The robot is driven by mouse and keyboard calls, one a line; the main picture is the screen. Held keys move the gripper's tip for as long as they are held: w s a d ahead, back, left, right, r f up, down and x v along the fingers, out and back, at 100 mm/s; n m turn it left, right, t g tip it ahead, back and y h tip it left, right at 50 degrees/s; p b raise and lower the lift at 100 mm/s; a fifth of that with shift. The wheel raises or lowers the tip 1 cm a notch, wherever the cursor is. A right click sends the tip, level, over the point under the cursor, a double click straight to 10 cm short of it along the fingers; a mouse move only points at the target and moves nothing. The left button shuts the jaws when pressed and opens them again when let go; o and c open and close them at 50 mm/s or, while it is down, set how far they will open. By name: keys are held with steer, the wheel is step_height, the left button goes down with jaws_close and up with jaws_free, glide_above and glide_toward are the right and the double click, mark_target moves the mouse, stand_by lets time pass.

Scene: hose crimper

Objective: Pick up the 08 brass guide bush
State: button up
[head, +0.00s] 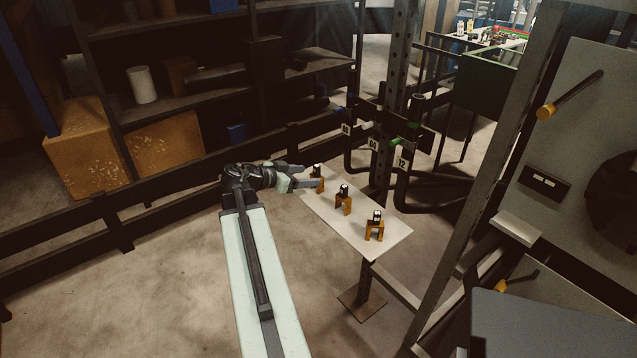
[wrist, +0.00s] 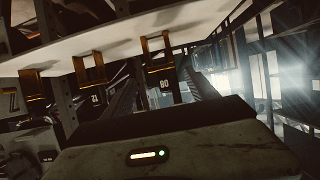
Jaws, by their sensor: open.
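Three brass guide bushes with black tops stand on a small white table (head: 385,240) in the head view. The wrist view is upside down, and the black top of one bush there reads 08; this 08 brass guide bush (wrist: 157,52) appears to be the far-left one (head: 319,184) in the head view. My gripper (head: 311,175) is open beside that bush at the table's left end. In the wrist view its dark fingers lie on either side of the bush. Whether they touch it I cannot tell.
A middle bush (head: 343,204) and a near-right bush (head: 375,230) stand on the same table. A dark upright post (head: 383,155) with numbered tags and hooks rises behind the table. Shelving (head: 215,95) stands at the back left, and a grey machine panel (head: 570,150) at right.

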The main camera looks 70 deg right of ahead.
mark_target(315, 175)
steer(key=b+x, duration=0.2)
steer(key=x, duration=0.3)
steer(key=shift+d+f, duration=0.2)
steer(key=shift+d, duration=0.1)
steer(key=shift+r, duration=0.1)
jaws_close()
step_height(315, 175, up, 10)
steer(key=p, duration=1)
steer(key=shift+r, duration=0.15)
